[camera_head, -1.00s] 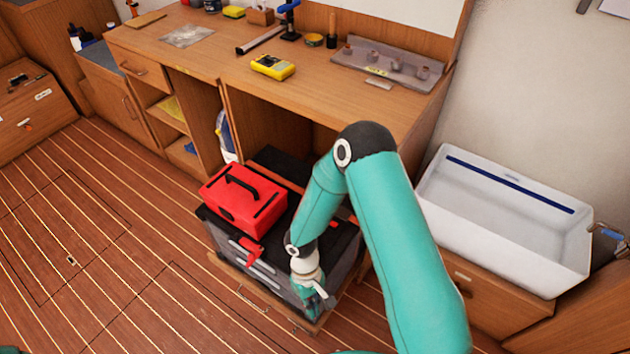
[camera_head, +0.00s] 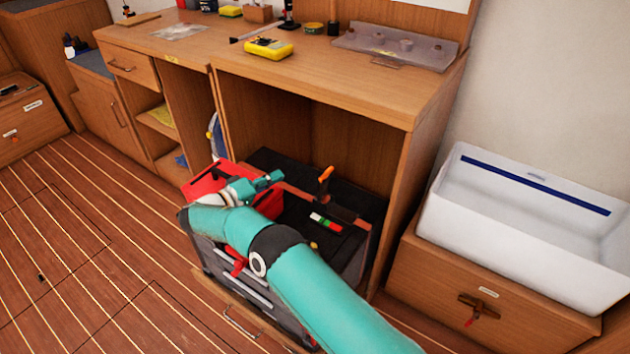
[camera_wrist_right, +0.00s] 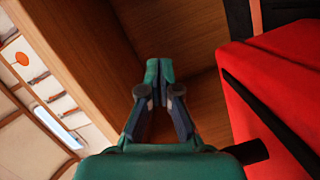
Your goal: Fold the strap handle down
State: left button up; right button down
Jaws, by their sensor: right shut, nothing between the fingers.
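The red box (camera_head: 205,184) sits on top of the dark grey tool chest (camera_head: 345,238) in front of the bench opening. My right arm crosses over the box and hides much of its lid. The black strap handle is mostly hidden behind my wrist in the head view, so I cannot tell how it lies. My right gripper (camera_head: 272,179) is shut and empty, over the far right part of the box. In the right wrist view the shut fingertips (camera_wrist_right: 160,75) are left of the red box (camera_wrist_right: 275,65), which shows black strips. My left gripper is not in view.
An orange-handled tool (camera_head: 325,176) stands up from the chest's top, right of my gripper. The wooden workbench (camera_head: 350,85) rises behind, with a yellow meter (camera_head: 268,49) on it. A white basin (camera_head: 530,225) is at right.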

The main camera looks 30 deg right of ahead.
aim_at(325, 181)
jog(key=shift+d, duration=0.15)
jog(key=s+d+f, duration=0.2)
jog(key=d, duration=0.9)
jog(key=shift+f+p, duration=0.15)
jog(key=shift+p, duration=0.2)
dwell(0.3)
